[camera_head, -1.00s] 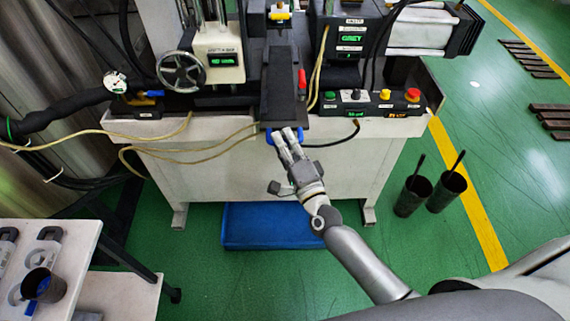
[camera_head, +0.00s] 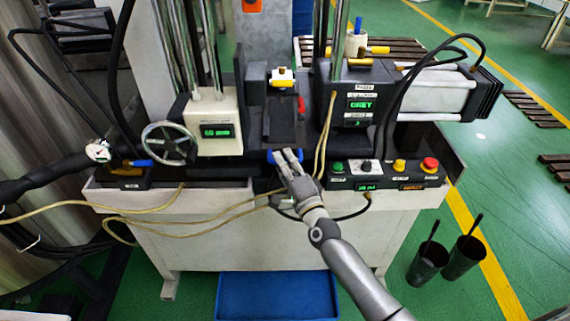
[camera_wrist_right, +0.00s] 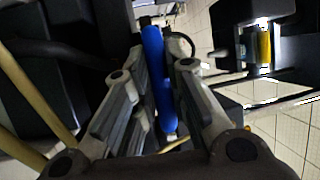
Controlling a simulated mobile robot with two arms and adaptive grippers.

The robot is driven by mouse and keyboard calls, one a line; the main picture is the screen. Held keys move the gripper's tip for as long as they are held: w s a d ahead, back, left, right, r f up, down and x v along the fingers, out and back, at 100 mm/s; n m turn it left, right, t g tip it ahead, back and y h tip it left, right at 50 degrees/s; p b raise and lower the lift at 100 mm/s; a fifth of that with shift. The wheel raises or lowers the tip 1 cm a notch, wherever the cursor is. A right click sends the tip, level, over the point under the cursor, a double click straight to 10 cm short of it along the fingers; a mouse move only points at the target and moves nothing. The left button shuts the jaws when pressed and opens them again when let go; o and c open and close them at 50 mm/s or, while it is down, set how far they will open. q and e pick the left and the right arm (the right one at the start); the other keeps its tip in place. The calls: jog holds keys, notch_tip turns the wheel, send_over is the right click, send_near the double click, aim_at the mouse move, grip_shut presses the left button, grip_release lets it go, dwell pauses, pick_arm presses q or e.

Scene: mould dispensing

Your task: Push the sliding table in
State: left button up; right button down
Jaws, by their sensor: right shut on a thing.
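The sliding table is a dark flat plate (camera_head: 284,122) lying between the press columns, with its front end close to the front edge of the machine bench. A blue bar handle (camera_head: 271,157) runs across that front end. My right gripper (camera_head: 287,158) reaches in from the front and is shut on the handle. In the right wrist view the blue handle (camera_wrist_right: 155,72) lies between the two fingers (camera_wrist_right: 157,100). My left gripper is not in view.
A handwheel (camera_head: 169,144) and hoses lie to the left. A button box (camera_head: 383,174) sits to the right on the bench front. Yellow cables hang close beside the right gripper. A blue mat (camera_head: 277,296) lies on the floor below, and two dark cups (camera_head: 463,258) stand at right.

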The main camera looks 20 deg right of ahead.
jog(key=shift+w+d+r, duration=0.1)
jog(key=shift+r, duration=0.25)
jog(key=c, duration=1.8)
grip_release()
jog(key=o, duration=0.3)
jog(key=shift+w+f, duration=0.2)
jog(key=shift+f, duration=0.05)
jog(key=shift+o, duration=0.2)
jog(key=s+d+f, duration=0.1)
jog(key=s+f, duration=0.1)
jog(key=s, duration=1)
jog(key=shift+w+d, duration=0.1)
